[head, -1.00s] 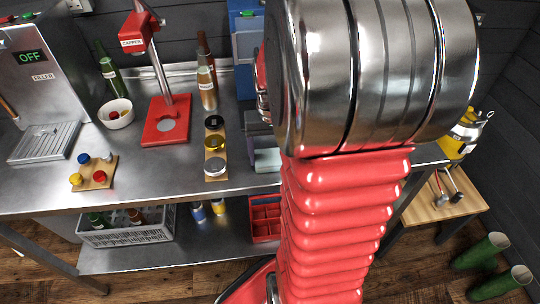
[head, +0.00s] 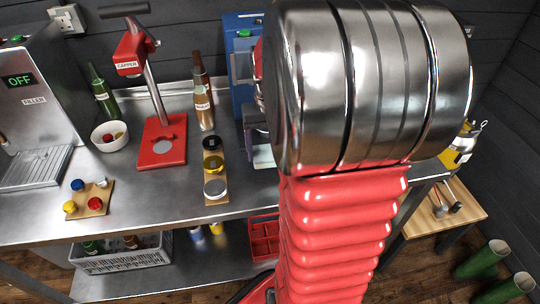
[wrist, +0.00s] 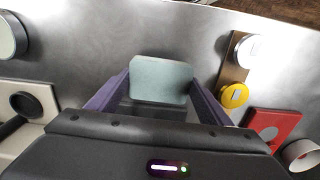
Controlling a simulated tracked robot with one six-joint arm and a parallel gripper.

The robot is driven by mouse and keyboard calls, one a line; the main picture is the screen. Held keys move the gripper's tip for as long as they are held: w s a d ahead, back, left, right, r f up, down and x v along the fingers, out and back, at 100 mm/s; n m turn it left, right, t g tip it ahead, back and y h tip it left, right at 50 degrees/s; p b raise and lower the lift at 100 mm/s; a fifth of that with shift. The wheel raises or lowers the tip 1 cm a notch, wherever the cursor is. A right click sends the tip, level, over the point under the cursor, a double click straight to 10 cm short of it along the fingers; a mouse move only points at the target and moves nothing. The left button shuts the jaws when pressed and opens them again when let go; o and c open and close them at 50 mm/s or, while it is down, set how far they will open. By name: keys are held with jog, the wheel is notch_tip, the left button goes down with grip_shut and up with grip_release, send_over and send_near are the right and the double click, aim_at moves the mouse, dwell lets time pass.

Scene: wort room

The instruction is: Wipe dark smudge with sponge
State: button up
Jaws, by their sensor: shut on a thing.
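My gripper (wrist: 159,84) has two purple fingers and is shut on a pale grey-green sponge (wrist: 160,72) in the wrist view. The sponge lies flat-faced between the fingers, over the steel bench top (wrist: 95,45). I cannot tell whether it touches the steel. In the head view my arm hides most of the gripper and the sponge. I see no dark smudge clearly in either view; the sponge, gripper or arm may cover it.
Bare steel shows along the front.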

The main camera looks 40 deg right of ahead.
jog(key=shift+r, duration=1.7)
jog(key=shift+s, duration=0.1)
